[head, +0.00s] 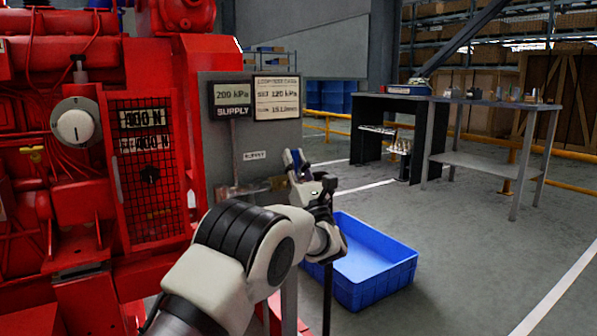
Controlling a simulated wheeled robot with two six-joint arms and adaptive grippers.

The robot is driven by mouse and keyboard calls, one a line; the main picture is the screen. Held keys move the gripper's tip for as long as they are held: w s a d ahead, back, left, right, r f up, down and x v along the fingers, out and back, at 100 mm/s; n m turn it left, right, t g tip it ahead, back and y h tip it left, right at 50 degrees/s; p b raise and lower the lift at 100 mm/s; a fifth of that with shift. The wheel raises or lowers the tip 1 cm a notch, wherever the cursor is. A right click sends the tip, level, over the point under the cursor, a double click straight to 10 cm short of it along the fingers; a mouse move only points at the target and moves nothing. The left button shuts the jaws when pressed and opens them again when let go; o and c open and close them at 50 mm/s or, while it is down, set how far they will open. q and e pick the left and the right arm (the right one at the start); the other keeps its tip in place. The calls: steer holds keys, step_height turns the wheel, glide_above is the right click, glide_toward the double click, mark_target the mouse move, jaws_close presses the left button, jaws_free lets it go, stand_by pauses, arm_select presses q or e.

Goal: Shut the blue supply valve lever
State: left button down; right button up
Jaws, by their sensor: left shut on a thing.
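My left arm reaches in from below. Its gripper (301,170) is at the right edge of the grey supply panel (213,150), near the pipe below the small "SUPPLY" tag (254,155). The gripper is shut on the blue supply valve lever (291,160), of which only a small blue part shows between the fingers. The gripper hides most of the lever and the valve body. The supply gauge (232,94) on the panel reads 200 kPa. My right gripper is not in view.
The red pumpset (60,200) with a white knob (76,126) and black mesh guard fills the left. A blue crate (385,275) stands on the floor below my left gripper. A grey workbench (485,165) stands at the back right. The floor at right is clear.

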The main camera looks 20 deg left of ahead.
arm_select(q)
steer(key=shift+s+a+n+g+y, duration=0.1)
steer(key=shift+n+g+y, duration=0.2)
steer(key=shift+n, duration=0.1)
steer(key=c, duration=1)
jaws_free()
steer(key=shift+c, duration=0.2)
steer(key=v, duration=1.2)
